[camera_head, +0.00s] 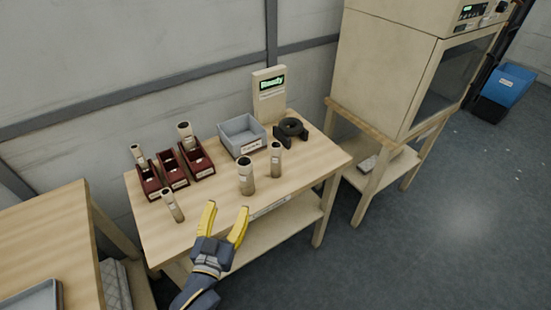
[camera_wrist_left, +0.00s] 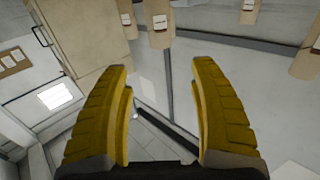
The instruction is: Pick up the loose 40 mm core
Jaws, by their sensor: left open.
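Several beige cardboard cores with labels are on the wooden table (camera_head: 215,215) in the head view. A thick core (camera_head: 246,178) stands near the middle, a slimmer core (camera_head: 276,161) stands to its right, and another slim core (camera_head: 173,206) is at the front left. I cannot tell by sight which is 40 mm. My left gripper (camera_head: 228,207) has yellow fingers, spread and empty, at the table's front edge, nearer than the thick core. In the left wrist view, the open fingers (camera_wrist_left: 161,66) have nothing between them; labelled cores (camera_wrist_left: 158,25) show upside down beyond. My right gripper is not in view.
Red bins (camera_head: 173,171) at the back left hold some cores. A grey tray (camera_head: 241,136), a black ring-shaped fixture (camera_head: 291,131) and a display unit (camera_head: 269,92) reading "Ready" stand at the back. A large beige cabinet (camera_head: 395,70) is to the right.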

